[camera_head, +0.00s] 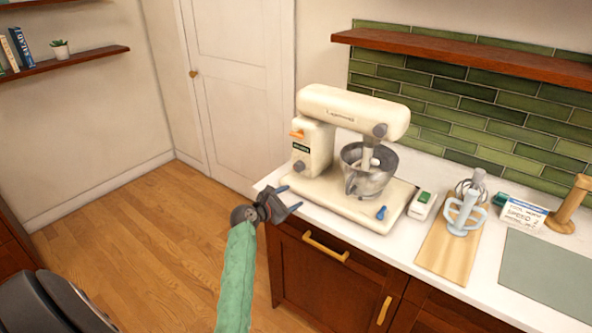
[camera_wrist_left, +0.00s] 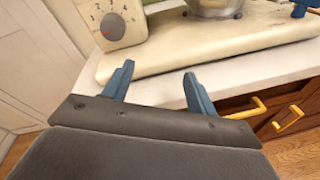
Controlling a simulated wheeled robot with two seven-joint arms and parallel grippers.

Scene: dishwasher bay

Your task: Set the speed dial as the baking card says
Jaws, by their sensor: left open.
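A cream stand mixer (camera_head: 350,112) with a steel bowl (camera_head: 368,172) stands on the white counter. Its grey speed dial (camera_head: 299,165) is on the left end of the body. The left wrist view shows the dial (camera_wrist_left: 113,27) at top left, with numbers around it and a small red mark at its left. The baking card (camera_head: 522,213) stands at the right of the counter; its writing is too small to read. My left gripper (camera_head: 291,199) is open and empty at the counter's front left edge, in front of the mixer and apart from the dial. My right gripper is out of view.
An orange lever (camera_head: 297,134) and a blue knob (camera_head: 381,212) are on the mixer. A white-and-green box (camera_head: 422,205) stands beside it. A wooden board (camera_head: 447,250) holds beater attachments (camera_head: 463,212). A grey mat (camera_head: 548,271) lies at right. Cabinet handles (camera_head: 325,246) project below the counter.

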